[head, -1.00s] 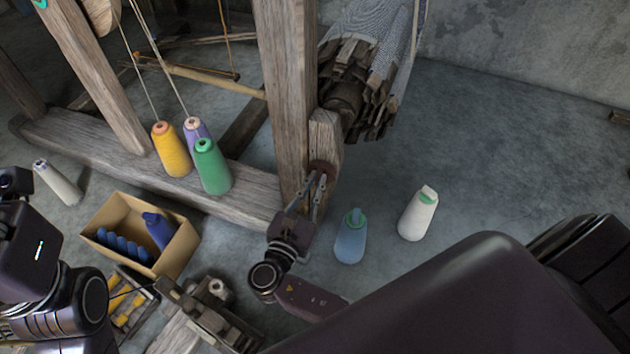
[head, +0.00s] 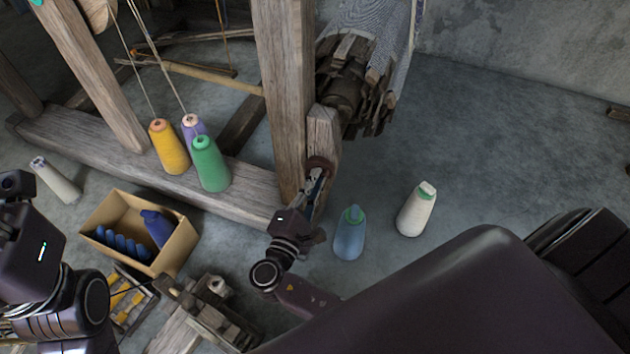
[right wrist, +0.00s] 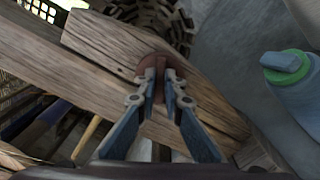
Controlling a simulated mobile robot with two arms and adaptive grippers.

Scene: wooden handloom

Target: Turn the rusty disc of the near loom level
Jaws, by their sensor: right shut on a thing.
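The rusty disc (head: 319,163) is a small reddish-brown round piece on the short wooden block beside the loom's upright post (head: 283,95). It also shows in the right wrist view (right wrist: 152,62), partly hidden by my fingers. My right gripper (head: 316,178) reaches up to it from below and is shut on it. In the right wrist view both fingertips (right wrist: 159,76) meet at the disc's middle. I cannot tell exactly how the disc is tilted. My left arm shows at the left edge of the head view; its gripper's fingers do not show.
Yellow (head: 168,148), purple and green (head: 211,165) thread cones stand on the loom's base beam. A cardboard box (head: 178,250) with blue items sits in front. Open floor lies beyond.

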